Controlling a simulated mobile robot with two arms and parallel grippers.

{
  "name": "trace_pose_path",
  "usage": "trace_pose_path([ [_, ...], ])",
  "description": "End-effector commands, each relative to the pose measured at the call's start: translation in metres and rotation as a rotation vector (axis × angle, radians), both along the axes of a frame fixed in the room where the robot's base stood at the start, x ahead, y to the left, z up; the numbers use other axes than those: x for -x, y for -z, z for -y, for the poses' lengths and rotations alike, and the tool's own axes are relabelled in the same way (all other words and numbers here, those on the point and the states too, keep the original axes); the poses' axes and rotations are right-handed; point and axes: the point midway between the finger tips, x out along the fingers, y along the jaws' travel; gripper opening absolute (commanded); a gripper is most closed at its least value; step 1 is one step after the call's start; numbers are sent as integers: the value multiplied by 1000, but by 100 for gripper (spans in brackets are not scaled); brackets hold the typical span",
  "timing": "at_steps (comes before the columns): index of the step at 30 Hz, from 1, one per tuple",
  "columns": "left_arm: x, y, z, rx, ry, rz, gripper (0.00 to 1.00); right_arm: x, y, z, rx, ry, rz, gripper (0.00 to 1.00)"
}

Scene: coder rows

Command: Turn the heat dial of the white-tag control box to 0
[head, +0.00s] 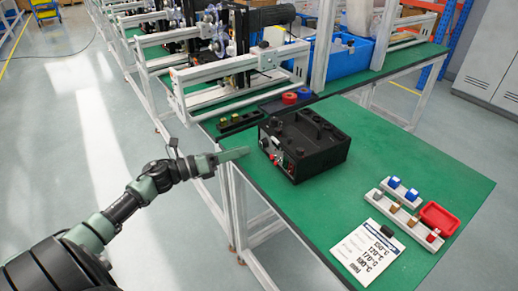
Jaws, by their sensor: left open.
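A black control box (318,148) stands on the green table top (420,165). Its front, with small knobs and red and pale parts, faces left toward my arm. A small pale patch shows on that front, but I cannot tell whether it is a white tag. The dial's setting is too small to read. My left gripper (240,154) is in front of the box's left side, beyond the table's left edge or just over it, apart from the box and holding nothing visible. It is open, though its fingers overlap in this view. My right gripper is not in view.
A printed sheet (367,252), white racks with small coloured parts (402,196) and a red tray (440,217) lie at the right front. Red and blue round pieces (290,98) and a dark strip (238,122) lie behind the box. White-framed machines stand farther back.

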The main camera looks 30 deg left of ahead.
Motion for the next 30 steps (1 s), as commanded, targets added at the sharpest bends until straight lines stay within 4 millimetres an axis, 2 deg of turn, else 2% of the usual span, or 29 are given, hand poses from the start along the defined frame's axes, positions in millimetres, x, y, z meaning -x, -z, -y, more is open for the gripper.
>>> trace_pose_path([
  [3,-19,-1,10,2,-1,2,48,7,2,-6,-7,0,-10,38],
  [9,-41,0,23,4,-3,0,48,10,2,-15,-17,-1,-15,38],
  [14,-49,0,28,5,-3,-2,48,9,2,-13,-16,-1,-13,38],
  [21,-50,1,28,5,-4,-3,48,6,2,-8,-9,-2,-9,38],
  [22,-50,1,28,5,-4,-3,42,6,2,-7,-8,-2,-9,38],
  [24,-50,1,28,5,-4,-3,23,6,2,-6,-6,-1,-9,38],
  [27,-50,1,28,5,-4,-3,0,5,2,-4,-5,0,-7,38],
  [30,-49,1,28,5,-4,-3,0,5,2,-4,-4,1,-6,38],
])
